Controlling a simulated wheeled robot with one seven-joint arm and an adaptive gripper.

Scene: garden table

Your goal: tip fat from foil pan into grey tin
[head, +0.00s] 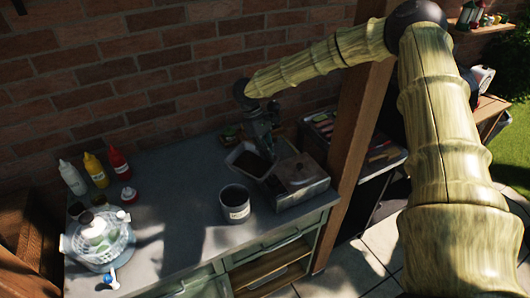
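The foil pan (238,158) is a pale shallow tray with dark contents, near the back right of the grey table, left of a metal box. The grey tin (236,208) is an open round can with a white label, standing upright in front of the pan and apart from it. My gripper (268,146) points down at the pan's right back edge, beside the metal box. Its fingertips are small and dark, so I cannot tell whether they are closed on the rim. I cannot tell whether the pan rests on the table.
The metal box (300,180) stands right of the tin, near the table's right end. Several sauce bottles (94,169) and a clear round container (98,240) are at the left. A wooden post (358,140) rises at the right. The table's middle (170,200) is clear.

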